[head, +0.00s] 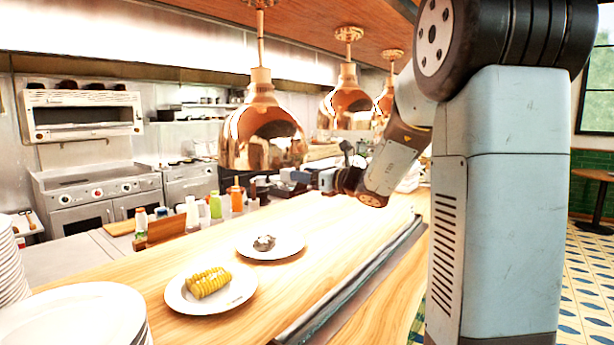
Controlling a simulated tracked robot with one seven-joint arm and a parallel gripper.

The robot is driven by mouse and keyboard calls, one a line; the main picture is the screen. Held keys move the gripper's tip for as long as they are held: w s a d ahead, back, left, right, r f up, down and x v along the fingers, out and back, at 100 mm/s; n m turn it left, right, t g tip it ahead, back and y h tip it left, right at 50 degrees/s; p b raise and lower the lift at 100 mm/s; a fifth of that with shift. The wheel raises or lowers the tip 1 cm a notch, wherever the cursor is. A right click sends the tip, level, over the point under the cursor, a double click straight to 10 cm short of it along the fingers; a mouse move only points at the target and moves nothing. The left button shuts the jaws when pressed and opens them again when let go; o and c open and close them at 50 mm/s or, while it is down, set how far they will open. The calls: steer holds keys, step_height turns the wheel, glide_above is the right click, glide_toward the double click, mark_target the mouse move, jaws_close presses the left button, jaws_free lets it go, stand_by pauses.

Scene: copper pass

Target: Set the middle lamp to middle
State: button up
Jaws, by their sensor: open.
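Three copper pendant lamps hang in a row from the wooden ceiling over the counter. The middle lamp (346,98) hangs behind and to the right of the large nearest lamp (262,135), with its lower part near my arm. The far lamp (384,100) is partly hidden by my arm. My gripper (288,181) reaches leftward over the counter, at about the height of the nearest lamp's lower rim in the picture. It is open, with nothing seen between its fingers. I cannot tell whether it touches that lamp.
White plates (75,315) are stacked at front left. Several bottles (215,206) stand behind the counter, below the nearest lamp.

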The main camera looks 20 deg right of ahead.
steer(key=shift+w+a, duration=0.15)
steer(key=shift+w, duration=0.05)
steer(key=shift+c, duration=0.5)
jaws_close()
